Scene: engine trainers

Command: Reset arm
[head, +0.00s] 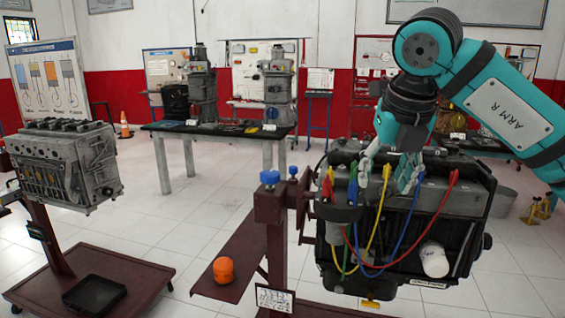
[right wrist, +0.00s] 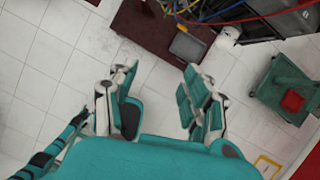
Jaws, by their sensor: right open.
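My right arm (head: 500,95), teal and marked ARM R, comes in from the upper right of the head view. Its right gripper (head: 388,177) points down at the engine on the right stand (head: 455,200), over or in front of its top; the exact gap is hard to tell. The right gripper also shows in the right wrist view (right wrist: 161,76), its two fingers spread apart with nothing between them. My left gripper is in neither view.
Yellow, blue, red and green cables (head: 405,245) hang on the right engine beside a white filter (head: 434,259). Another engine (head: 65,165) stands left. A table (head: 225,133) is behind. A green cart (right wrist: 282,88) is right.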

